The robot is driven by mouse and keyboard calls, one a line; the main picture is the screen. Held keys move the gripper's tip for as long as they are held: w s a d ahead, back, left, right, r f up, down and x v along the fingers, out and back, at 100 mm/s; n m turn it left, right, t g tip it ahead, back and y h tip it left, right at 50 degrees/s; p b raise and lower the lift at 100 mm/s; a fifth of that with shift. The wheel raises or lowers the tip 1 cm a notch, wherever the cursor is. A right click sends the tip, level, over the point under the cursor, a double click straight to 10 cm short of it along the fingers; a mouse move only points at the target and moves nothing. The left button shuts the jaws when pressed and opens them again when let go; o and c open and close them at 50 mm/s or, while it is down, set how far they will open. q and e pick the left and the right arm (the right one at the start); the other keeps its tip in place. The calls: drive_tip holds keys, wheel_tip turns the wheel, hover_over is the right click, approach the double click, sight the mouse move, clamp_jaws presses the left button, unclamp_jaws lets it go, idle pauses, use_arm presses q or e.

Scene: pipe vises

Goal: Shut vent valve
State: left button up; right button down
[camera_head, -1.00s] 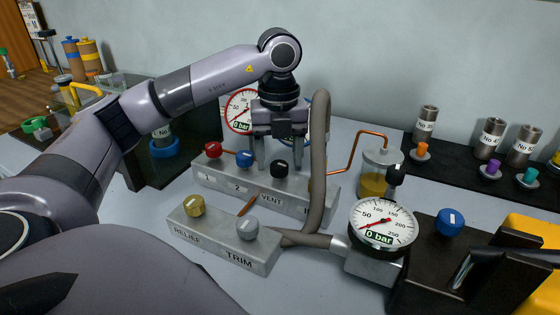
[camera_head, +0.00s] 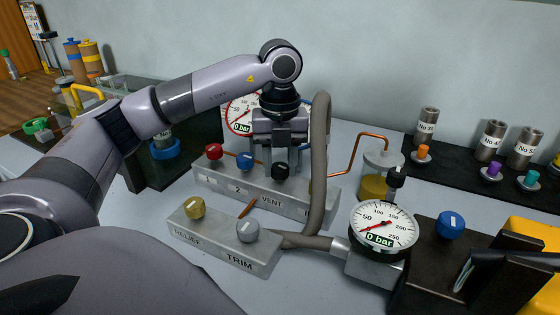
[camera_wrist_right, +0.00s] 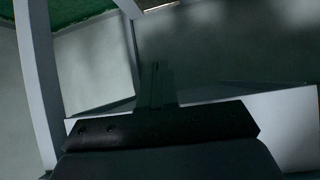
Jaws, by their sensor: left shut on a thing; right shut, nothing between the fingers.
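The manifold block (camera_head: 225,186) carries a row of knobs above its printed labels. The black knob (camera_head: 281,171) stands above the VENT label (camera_head: 271,202). My left gripper (camera_head: 281,164) points straight down and is shut on the black knob, its fingers close on either side. The knob's far side and any pointer mark on it are hidden or too small to tell. My right gripper shows only in the right wrist view (camera_wrist_right: 157,85), shut and empty, over a dim grey area away from the block.
A red knob (camera_head: 214,151) and a blue knob (camera_head: 245,160) sit left of the black one. A thick grey hose (camera_head: 319,165) rises close right of my left gripper. The RELIEF/TRIM block (camera_head: 205,236) and a 0 bar gauge (camera_head: 384,227) stand in front.

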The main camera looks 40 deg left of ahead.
use_arm(q)
drive_tip(key=m, duration=0.4)
drive_tip(key=shift+m+p, duration=0.3)
drive_tip(key=shift+p, duration=0.1)
drive_tip(key=m, duration=0.3)
drive_tip(key=shift+a+m, duration=0.1)
drive_tip(key=shift+m, duration=0.2)
drive_tip(key=m, duration=0.3)
drive_tip(key=shift+a+m+p, duration=0.1)
drive_tip(key=shift+m+p, duration=0.2)
drive_tip(key=shift+p, duration=0.1)
drive_tip(key=m, duration=0.4)
drive_tip(key=shift+r+m, duration=0.1)
drive_tip(key=shift+m, duration=0.2)
drive_tip(key=o, duration=1)
drive_tip(key=shift+o, duration=0.2)
